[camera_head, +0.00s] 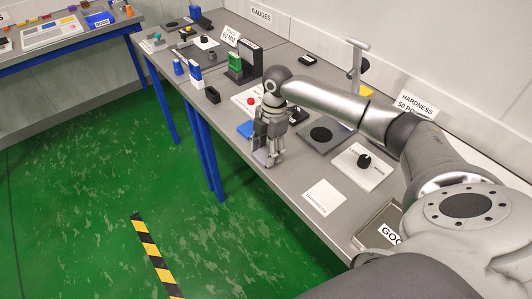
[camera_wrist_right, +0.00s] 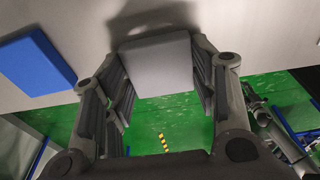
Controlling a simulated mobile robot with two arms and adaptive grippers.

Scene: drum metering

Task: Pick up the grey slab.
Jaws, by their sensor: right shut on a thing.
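The grey slab (camera_wrist_right: 155,65) is a plain flat block between the fingers of my right gripper (camera_wrist_right: 160,90) in the right wrist view. The fingers press on its left and right sides. Its far part lies over the table top and its near part over the green floor. In the head view my right gripper (camera_head: 267,158) points down at the table's front edge, and its fingers mostly hide the slab. I cannot tell whether the slab touches the table. My left gripper is not in view.
A blue block (camera_wrist_right: 38,62) lies on the table left of the slab. The dark square plate (camera_head: 321,135), a black knob on a white card (camera_head: 364,160) and a white label (camera_head: 324,197) lie to the right. The table front (camera_head: 290,190) is bare near the gripper.

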